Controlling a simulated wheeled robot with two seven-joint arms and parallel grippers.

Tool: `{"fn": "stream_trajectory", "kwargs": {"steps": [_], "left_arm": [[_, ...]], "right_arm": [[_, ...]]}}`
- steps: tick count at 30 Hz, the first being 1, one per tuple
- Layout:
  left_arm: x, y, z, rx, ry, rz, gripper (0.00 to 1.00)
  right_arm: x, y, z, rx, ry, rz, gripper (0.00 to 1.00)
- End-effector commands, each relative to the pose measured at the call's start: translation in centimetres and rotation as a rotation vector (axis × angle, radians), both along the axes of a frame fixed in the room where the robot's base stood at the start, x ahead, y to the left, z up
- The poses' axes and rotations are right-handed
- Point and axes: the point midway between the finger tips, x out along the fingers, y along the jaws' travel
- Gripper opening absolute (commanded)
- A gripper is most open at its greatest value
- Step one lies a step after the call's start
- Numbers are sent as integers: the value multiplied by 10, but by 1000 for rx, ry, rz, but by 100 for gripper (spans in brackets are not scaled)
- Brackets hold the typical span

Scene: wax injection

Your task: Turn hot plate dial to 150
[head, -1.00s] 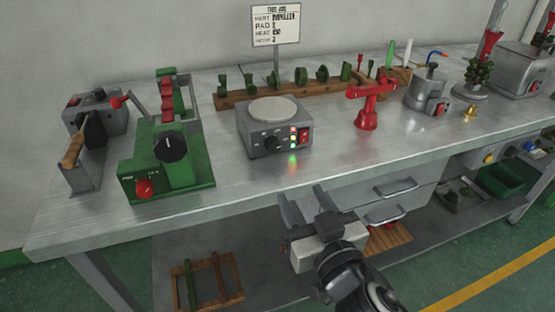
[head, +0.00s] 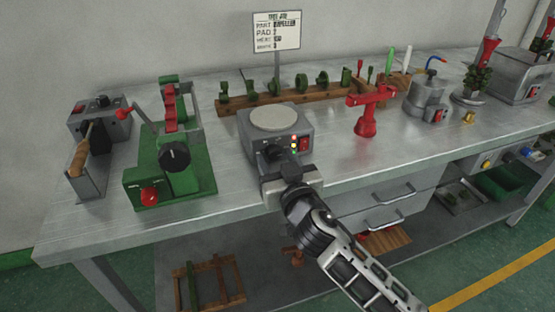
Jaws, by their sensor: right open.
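The hot plate (head: 301,126) is a grey box with a pale round top plate (head: 274,119), standing near the front edge of the bench. Its front bears small lit lights (head: 294,141) and a red switch (head: 304,144). The black dial (head: 269,153) on its front is partly hidden by my right gripper. My right gripper (head: 273,161) is right in front of the dial, with its fingers pointing at it. It is open; I cannot tell whether the fingers touch the dial. My left gripper is not in view.
A green machine (head: 180,175) with a black knob stands left of the hot plate. A red stand (head: 366,116) stands to its right. A wooden rack (head: 240,104) of green pieces and a sign (head: 276,32) are behind. Drawers (head: 375,200) are below the bench (head: 90,228).

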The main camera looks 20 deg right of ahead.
Motion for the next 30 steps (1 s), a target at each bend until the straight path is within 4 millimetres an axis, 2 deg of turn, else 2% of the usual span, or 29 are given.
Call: {"fn": "stream_trajectory", "kwargs": {"steps": [3,4,7,9,14,18,26,27,29,30], "left_arm": [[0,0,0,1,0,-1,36],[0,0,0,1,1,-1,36],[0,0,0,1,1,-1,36],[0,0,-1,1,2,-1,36],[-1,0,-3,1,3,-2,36],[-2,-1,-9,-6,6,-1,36],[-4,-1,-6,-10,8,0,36],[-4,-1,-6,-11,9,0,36],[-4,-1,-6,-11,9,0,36],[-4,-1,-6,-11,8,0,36]], "right_arm": [[0,0,0,0,0,0,50],[0,0,0,0,0,0,47],[0,0,0,0,0,0,19],[0,0,0,0,0,0,5],[-1,1,-1,22,1,0,5],[-1,1,-2,113,4,0,5],[-1,0,0,125,3,1,5],[-1,0,0,125,3,1,36],[-1,0,0,124,3,1,50],[-1,0,0,124,3,0,50]]}}
